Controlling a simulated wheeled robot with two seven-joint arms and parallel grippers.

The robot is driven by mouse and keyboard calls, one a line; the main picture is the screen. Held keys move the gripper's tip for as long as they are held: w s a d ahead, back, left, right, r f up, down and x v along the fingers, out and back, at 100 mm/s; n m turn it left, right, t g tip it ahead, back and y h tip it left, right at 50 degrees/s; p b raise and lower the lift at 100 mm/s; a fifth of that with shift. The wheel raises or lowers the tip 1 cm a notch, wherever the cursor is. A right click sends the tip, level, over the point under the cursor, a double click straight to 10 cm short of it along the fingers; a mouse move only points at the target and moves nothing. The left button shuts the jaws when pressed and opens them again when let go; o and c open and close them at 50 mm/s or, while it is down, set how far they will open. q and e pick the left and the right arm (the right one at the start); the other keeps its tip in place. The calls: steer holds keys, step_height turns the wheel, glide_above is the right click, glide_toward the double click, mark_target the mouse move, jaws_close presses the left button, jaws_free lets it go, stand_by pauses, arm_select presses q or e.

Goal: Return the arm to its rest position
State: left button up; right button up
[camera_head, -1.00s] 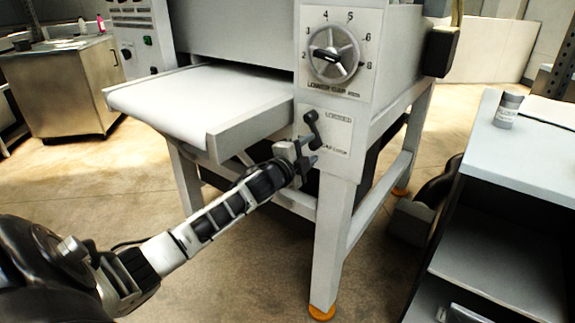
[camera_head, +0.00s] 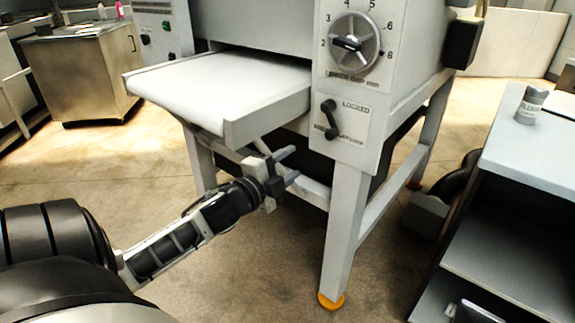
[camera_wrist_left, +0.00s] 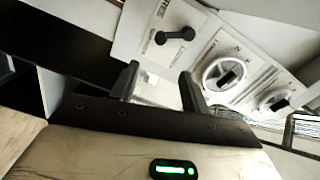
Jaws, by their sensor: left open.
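My left gripper (camera_head: 287,168) is open and empty in the head view. It is in front of the roller sheeter (camera_head: 350,195), below and left of the black lock lever (camera_head: 328,120), and apart from it. The left wrist view shows the two open fingers (camera_wrist_left: 160,85) with nothing between them. The lever (camera_wrist_left: 175,36) is beyond the fingertips there, and the dial (camera_wrist_left: 228,75) is to its right. In the head view the lever is on a panel marked LOCKED, under the numbered dial (camera_head: 350,42). My right gripper is not in view.
The sheeter's white belt table (camera_head: 215,85) is above and left of my left gripper. A grey shelf unit (camera_head: 530,150) with a flour canister (camera_head: 531,104) stands at the right. A metal cabinet (camera_head: 85,75) is at the far left. Bare floor lies at the front.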

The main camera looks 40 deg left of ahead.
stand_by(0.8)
arm_select(q)
steer(key=s+d+f+n+g+h+p, duration=0.15)
steer(key=s+d+f+n+g, duration=0.4)
steer(key=d+f, duration=0.7)
steer(key=s+d+f+n+g+h, duration=0.1)
steer(key=s+d+f+n+h, duration=0.1)
steer(key=s+d, duration=0.3)
steer(key=s+d+f+n+h, duration=0.1)
steer(key=s+d+n, duration=0.4)
steer(key=d, duration=0.5)
steer(key=shift+s+f+g+h, duration=0.3)
steer(key=shift+f+g+h, duration=0.05)
steer(key=shift+f, duration=0.2)
